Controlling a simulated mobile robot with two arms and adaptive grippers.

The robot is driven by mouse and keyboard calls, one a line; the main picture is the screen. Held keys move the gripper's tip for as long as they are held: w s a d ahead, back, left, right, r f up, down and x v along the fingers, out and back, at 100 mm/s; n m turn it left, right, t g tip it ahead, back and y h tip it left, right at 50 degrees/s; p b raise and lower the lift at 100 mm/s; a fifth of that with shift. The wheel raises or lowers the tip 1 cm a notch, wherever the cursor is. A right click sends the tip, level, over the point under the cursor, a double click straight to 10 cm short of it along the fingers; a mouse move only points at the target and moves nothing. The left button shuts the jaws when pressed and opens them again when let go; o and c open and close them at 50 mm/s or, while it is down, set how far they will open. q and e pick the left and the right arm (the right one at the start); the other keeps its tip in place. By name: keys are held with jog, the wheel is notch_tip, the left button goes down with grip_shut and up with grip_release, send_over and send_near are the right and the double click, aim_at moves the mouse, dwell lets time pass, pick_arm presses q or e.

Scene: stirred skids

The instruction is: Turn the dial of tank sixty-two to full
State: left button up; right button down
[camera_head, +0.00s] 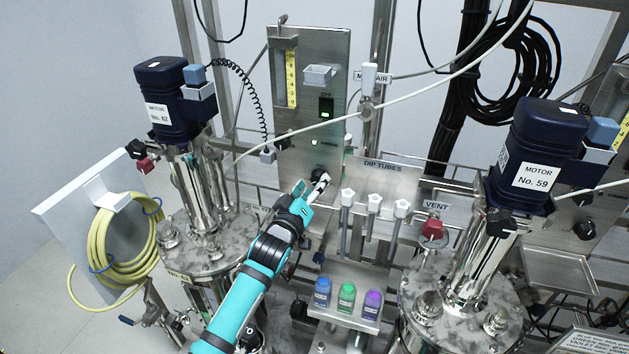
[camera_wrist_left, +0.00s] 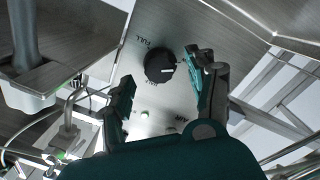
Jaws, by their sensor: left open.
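The dial (camera_wrist_left: 158,66) is a black round knob on a steel panel in the left wrist view, with a white mark pointing to the right there. "FULL" is printed on the panel at the knob's upper left; other small lettering is hard to read. My left gripper (camera_wrist_left: 164,88) is open, its two teal-and-black fingers apart to either side of the dial, with no clear contact. In the head view my left gripper (camera_head: 320,182) is at the lower part of the steel panel (camera_head: 340,60). The tank with motor No. 62 (camera_head: 163,110) stands left of it.
The tank with motor No. 59 (camera_head: 530,160) stands at the right. Dip tubes (camera_head: 374,215) with white caps stand right of my gripper, above colored bottles (camera_head: 346,298). A yellow hose (camera_head: 105,250) hangs at left. A pale cable crosses above my gripper.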

pick_arm(q)
jog(key=shift+x, duration=0.8)
jog(key=c, duration=1.1)
